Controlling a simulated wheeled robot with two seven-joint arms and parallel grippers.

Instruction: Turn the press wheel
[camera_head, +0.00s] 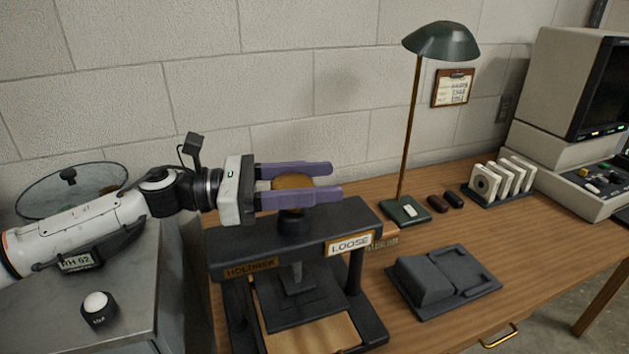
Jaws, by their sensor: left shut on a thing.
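The press (235,248) is a dark frame at the front middle of the wooden desk, with a "LOOSE" sign (350,243) at its right front. Its wheel (292,183) is a brownish knob on a dark hub on top of the press. My left gripper (335,181) comes in from the left, level, with its two purple fingers on either side of the wheel, shut on it. The fingers hide parts of the wheel's rim. Under the crossbar a dark plate (300,309) hangs over a tan board (312,337). My right gripper is not in view.
A green lamp (404,210) stands behind the press to the right. A dark grey cradle (443,280) lies right of the press. A rack of white reels (498,184) and a beige machine (562,110) are at the right. A metal cabinet (140,290) stands left.

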